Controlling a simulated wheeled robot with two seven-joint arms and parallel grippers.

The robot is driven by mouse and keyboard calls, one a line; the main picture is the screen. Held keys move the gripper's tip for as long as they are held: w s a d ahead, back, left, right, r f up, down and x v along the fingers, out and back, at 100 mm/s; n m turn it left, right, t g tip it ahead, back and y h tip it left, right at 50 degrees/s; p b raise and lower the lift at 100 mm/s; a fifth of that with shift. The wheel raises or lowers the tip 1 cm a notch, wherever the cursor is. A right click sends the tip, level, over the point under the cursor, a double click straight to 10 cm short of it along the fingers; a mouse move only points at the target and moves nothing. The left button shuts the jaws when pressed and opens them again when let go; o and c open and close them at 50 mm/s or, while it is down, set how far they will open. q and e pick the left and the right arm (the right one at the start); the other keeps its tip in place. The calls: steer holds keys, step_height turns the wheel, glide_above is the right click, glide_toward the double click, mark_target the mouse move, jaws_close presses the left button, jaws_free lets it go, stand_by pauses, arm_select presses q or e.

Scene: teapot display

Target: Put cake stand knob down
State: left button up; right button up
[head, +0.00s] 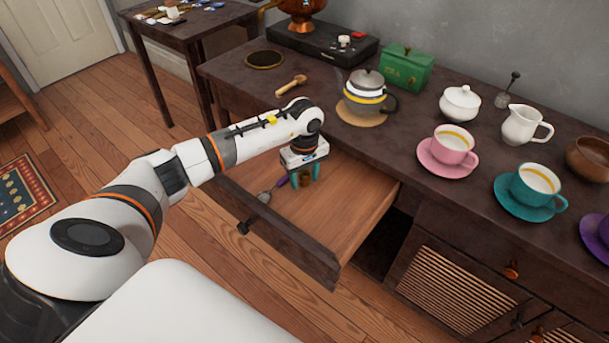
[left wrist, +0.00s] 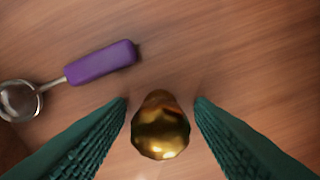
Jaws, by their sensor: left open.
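The cake stand knob (left wrist: 160,126) is a shiny golden piece in the left wrist view. It is over the wooden floor of the open drawer (head: 345,212), and seems to rest on it. My left gripper (head: 304,177) points down into the drawer. Its teal fingers are open on either side of the knob, with a gap showing at both sides. In the head view the knob is small and partly hidden between the fingers. My right gripper is not in view.
A scoop with a purple handle (left wrist: 102,63) lies in the drawer beside the knob. The drawer's front panel (head: 275,240) and the countertop edge bound the space. A teapot (head: 366,92), a green box (head: 405,68) and cups stand on the counter. The drawer's right part is clear.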

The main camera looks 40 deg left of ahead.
mark_target(305, 172)
arm_select(q)
steer(key=shift+r+p, duration=0.35)
steer(key=shift+r, duration=0.45)
step_height(305, 172, up, 11)
steer(key=shift+p, duration=0.35)
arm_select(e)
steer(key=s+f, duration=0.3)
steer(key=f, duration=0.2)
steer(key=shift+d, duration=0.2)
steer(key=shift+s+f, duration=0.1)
